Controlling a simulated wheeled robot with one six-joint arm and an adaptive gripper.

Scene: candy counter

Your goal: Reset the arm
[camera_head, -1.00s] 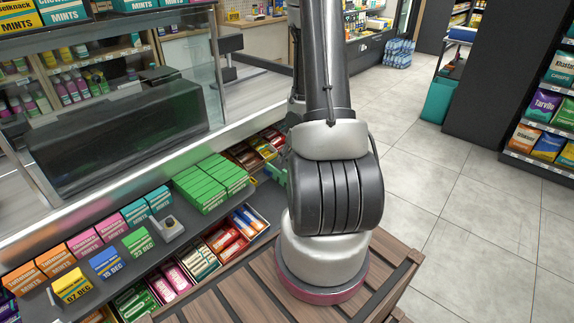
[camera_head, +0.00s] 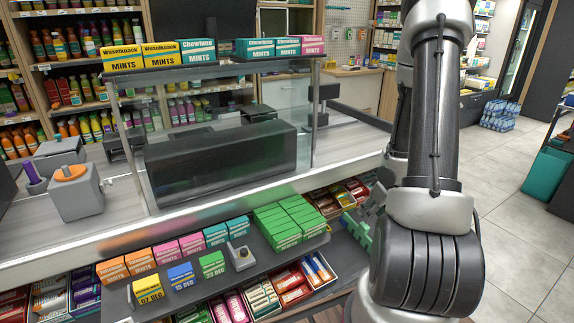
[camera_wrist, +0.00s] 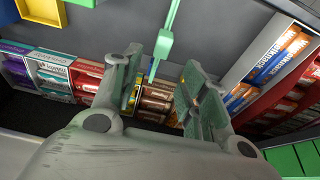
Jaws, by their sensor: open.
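My arm stands at the right of the head view and partly hides the right end of the candy counter. My gripper (camera_head: 359,229) shows greenish just left of the arm, by the right end of the counter's dark ledge. In the wrist view my gripper (camera_wrist: 160,76) has its two fingers spread apart, with nothing held between them. A thin green piece (camera_wrist: 164,45) shows between and beyond the fingertips; I cannot tell what it is or how far off it lies. Candy bar boxes (camera_wrist: 155,101) show behind the fingers.
Green mint boxes (camera_head: 284,222) are stacked on the ledge left of my gripper. Small dated boxes, such as a yellow one (camera_head: 148,290), stand further left. Trays of bars (camera_head: 291,283) lie below. A glass case (camera_head: 220,160) stands behind. Open tiled floor (camera_head: 520,210) is at the right.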

